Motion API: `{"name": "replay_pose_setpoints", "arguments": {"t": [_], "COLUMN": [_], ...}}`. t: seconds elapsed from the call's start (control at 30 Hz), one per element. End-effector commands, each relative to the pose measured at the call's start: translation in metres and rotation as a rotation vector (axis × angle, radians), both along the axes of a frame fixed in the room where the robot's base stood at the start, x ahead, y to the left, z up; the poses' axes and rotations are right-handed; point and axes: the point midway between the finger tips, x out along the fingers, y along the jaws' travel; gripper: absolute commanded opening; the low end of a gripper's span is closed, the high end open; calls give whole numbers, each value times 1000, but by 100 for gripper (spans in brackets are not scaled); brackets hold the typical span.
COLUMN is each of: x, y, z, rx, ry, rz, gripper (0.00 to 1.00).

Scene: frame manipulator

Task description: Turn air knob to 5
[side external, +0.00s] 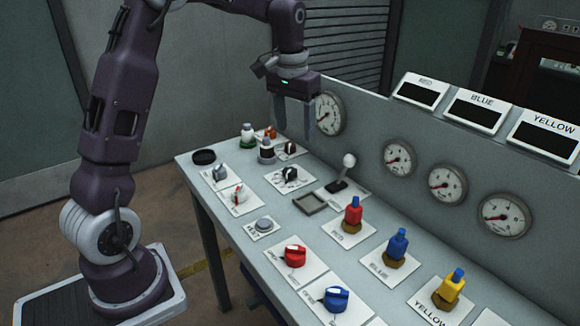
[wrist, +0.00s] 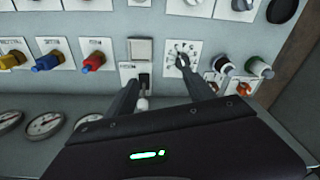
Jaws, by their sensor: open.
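A black knob (side external: 290,173) sits on a white dial plate with marks around it, in the middle of the panel's far half. The same knob (wrist: 182,60) shows in the wrist view, by the tip of the right finger. I cannot read a label naming it as the air knob. My gripper (side external: 295,134) is open and empty, raised above the far part of the panel. In the wrist view its fingers (wrist: 159,75) are spread, with the left fingertip near the black lever plate (wrist: 143,80).
A white-tipped lever (side external: 346,165) stands to the right of the knob. Bottle-like valves (side external: 266,151) crowd the far left corner. Red (side external: 353,215), blue and yellow valves line the right side. Gauges (side external: 398,158) cover the upright back wall.

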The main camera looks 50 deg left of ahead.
Motion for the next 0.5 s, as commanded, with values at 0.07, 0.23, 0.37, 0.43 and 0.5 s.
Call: {"name": "replay_pose_setpoints", "arguments": {"t": [0.07,0.23,0.37,0.43,0.5], "x": [23,41,42,42,42], "y": [35,76,81,80,80], "z": [-42,-95,-114,-127,-142], "rx": [-25,-56,-62,-63,-62], "ry": [52,101,111,110,110], "rz": [47,101,108,107,105], "gripper": [62,62,62,62,62]}}
